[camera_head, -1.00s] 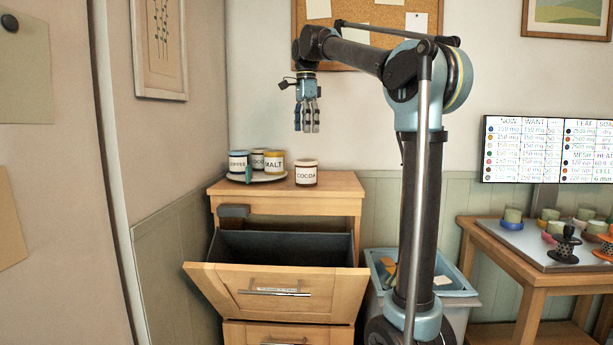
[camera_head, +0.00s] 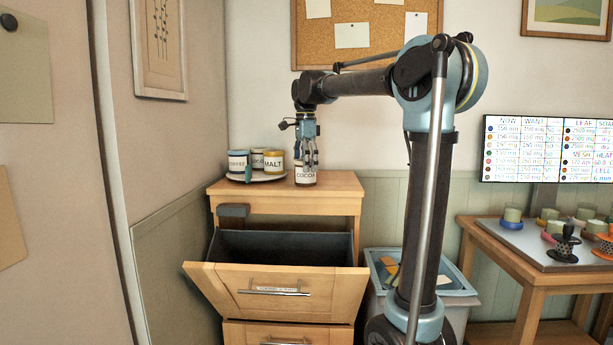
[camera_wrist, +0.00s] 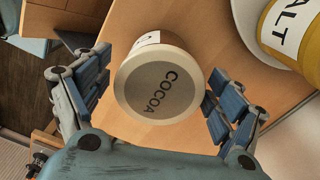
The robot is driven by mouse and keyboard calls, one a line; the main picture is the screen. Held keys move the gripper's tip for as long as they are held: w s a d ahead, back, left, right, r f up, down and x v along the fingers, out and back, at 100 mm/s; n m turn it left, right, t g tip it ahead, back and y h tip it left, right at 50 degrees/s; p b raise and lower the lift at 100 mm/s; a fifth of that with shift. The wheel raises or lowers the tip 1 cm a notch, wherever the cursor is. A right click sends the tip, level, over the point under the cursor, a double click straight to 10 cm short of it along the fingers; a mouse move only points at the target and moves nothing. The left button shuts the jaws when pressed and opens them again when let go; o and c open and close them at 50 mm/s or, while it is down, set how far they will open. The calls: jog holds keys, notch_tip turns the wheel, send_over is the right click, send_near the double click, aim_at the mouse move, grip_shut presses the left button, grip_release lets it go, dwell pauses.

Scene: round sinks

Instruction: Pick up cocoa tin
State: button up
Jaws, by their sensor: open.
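The cocoa tin (camera_head: 306,179) stands upright on the wooden cabinet top, to the right of the plate of tins. Its white label reads COCOA. In the wrist view its round lid (camera_wrist: 158,92), lettered COCOA, faces the camera between the fingers. My gripper (camera_head: 307,166) points down from above, with its fingers at the tin's upper part and partly hiding it. In the wrist view my gripper (camera_wrist: 158,100) is open, with one finger set on each side of the tin and a visible gap on the left. Contact on the right side is hard to tell.
A plate (camera_head: 256,177) beside the tin holds a coffee tin (camera_head: 238,161), a malt tin (camera_head: 274,163) and another tin behind. Below, an open drawer (camera_head: 275,287) juts forward. A blue-rimmed bin (camera_head: 455,293) stands right of the cabinet. A table (camera_head: 535,253) with cups is farther right.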

aim_at(305, 174)
jog(key=shift+f, duration=1.9)
jog(key=shift+c, duration=0.5)
jog(key=c, duration=1)
jog(key=shift+c, duration=0.2)
jog(key=shift+r, duration=0.2)
